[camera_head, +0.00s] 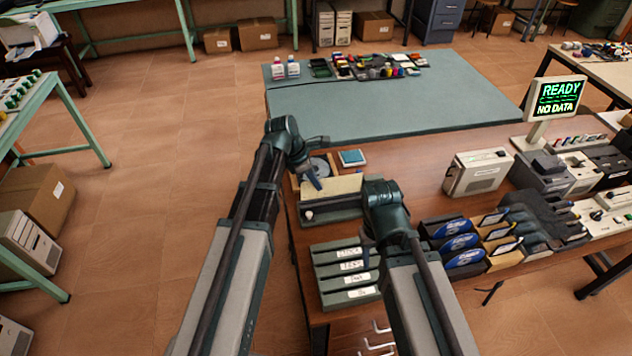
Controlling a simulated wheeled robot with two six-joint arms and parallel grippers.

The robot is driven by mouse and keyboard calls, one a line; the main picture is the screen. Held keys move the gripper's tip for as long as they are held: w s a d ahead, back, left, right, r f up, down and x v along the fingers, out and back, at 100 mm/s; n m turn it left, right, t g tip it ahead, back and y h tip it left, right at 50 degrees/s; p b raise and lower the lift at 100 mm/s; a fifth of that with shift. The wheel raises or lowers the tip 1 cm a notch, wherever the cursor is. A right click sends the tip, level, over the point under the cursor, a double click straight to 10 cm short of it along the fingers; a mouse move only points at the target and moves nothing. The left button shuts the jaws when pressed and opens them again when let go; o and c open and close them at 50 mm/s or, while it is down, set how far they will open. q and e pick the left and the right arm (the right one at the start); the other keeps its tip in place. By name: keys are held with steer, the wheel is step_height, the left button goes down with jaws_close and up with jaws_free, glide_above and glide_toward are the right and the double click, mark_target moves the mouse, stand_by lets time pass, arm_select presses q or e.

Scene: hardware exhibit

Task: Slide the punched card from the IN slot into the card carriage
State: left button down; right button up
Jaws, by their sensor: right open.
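A grey rack (324,290) with several white-labelled slots sits at the table's left front. One label seems to read TEST, and the front label may read IN. Behind it is a low grey device (338,212), possibly the card carriage, with a flat cream piece (332,188) on top. I cannot tell whether this is the punched card. My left gripper (315,168) is over the device's back left, its fingers too small to judge. My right gripper (368,252) is open, pointing down just above the rack's back right; my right arm hides part of that area.
A blue-topped small box (351,158) lies behind the device. A beige box (477,173) and a READY / NO DATA screen (557,98) stand to the right. Blue-labelled holders (460,242) stand right of my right arm. The grey-green mat (400,112) is mostly clear.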

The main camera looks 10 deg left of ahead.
mark_target(319, 197)
arm_select(q)
steer(key=shift+f+b, duration=0.65)
arm_select(e)
steer(key=shift+f, duration=0.65)
stand_by(0.6)
arm_select(q)
steer(key=shift+f+b, duration=1.9)
arm_select(e)
steer(key=shift+f, duration=1.9)
arm_select(q)
steer(key=c, duration=1)
jaws_free()
steer(key=shift+r, duration=0.1)
step_height(319, 197, up, 8)
steer(key=p, duration=0.8)
arm_select(e)
step_height(319, 197, up, 8)
